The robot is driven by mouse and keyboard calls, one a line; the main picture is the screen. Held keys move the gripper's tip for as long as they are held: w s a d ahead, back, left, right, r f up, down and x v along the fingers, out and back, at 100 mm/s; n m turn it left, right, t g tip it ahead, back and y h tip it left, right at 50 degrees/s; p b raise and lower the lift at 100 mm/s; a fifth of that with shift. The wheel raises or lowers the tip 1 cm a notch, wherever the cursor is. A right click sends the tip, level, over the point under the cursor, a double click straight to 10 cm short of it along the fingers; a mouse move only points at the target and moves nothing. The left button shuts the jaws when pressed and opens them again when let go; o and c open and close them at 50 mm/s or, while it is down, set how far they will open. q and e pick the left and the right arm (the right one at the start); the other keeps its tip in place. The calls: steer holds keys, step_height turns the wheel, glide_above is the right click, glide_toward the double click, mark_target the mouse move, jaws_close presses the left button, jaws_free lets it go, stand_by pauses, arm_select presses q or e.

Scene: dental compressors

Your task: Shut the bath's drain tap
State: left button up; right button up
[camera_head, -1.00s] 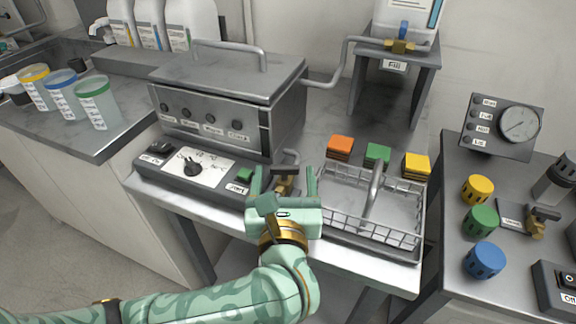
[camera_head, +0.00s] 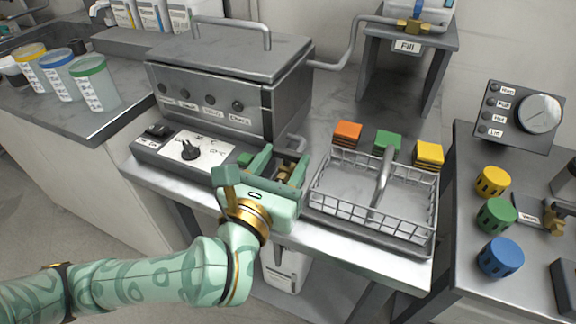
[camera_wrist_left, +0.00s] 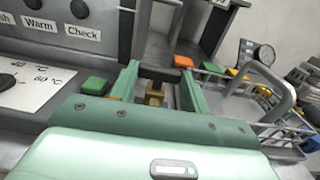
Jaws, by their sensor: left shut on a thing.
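The bath (camera_head: 215,95) is a grey metal box with a lid and a control panel, behind my left gripper. Its brass drain tap (camera_head: 285,173) is at the front right, below a bent grey pipe, and is partly hidden by my fingers. My left gripper (camera_head: 281,163) is shut on the tap's dark handle. In the left wrist view the dark handle (camera_wrist_left: 160,74) lies crosswise between the two green fingers, with the brass body (camera_wrist_left: 155,92) just below it. The handle's exact angle is hard to tell. My right gripper is out of view.
A wire basket (camera_head: 330,208) stands close to the right of my left gripper. Orange, green and yellow blocks lie behind it. The control strip (camera_head: 185,160) with a dial and a green button is to the left. A fill tank stand (camera_head: 410,42) is at the back.

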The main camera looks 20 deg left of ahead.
arm_select(q)
steer(key=shift+o, duration=0.2)
steer(key=shift+h, duration=0.3)
steer(key=shift+c, duration=0.2)
steer(key=o, duration=1)
